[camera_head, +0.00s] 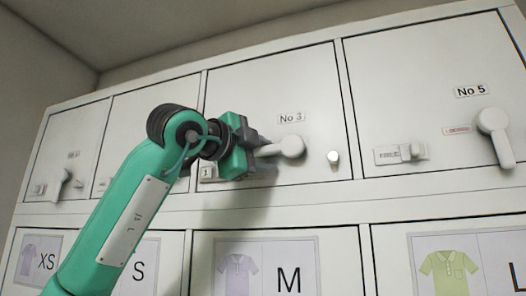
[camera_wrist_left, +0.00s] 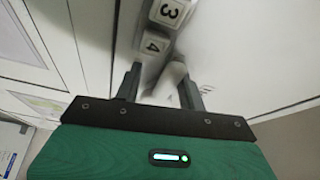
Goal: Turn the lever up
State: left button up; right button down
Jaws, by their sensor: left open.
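The white lever (camera_head: 292,146) on the door marked No 3 has a round hub, and its arm points left, close to level. My left gripper (camera_head: 262,151) is at the lever's free end, with its jaws open. In the left wrist view the pale lever (camera_wrist_left: 170,82) lies between the two dark fingers of the left gripper (camera_wrist_left: 160,80), closer to the right finger. I cannot tell whether either finger touches it. The gripper hides the lever's tip in the head view. My right gripper is not in view.
Door No 5 has a lever (camera_head: 494,128) hanging down and a small latch (camera_head: 400,154). Shirt-size panels (camera_head: 265,268) are below.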

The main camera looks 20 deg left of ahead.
pick_arm(q)
jog(key=shift+s+a+r, duration=0.1)
jog(key=shift+s+a, duration=0.05)
jog(key=shift+s, duration=0.15)
jog(key=shift+c, duration=0.2)
jog(key=shift+s, duration=0.15)
jog(key=c, duration=0.4)
grip_shut()
jog(key=shift+a+r+m, duration=0.1)
jog(key=shift+r+m, duration=0.25)
jog(key=shift+m, duration=0.15)
jog(key=shift+r+m+g, duration=0.35)
jog(key=shift+m+g, duration=0.05)
jog(key=shift+m, duration=0.2)
jog(key=shift+o, duration=2.2)
grip_release()
jog(key=shift+w+f, duration=0.1)
jog(key=shift+w, duration=0.15)
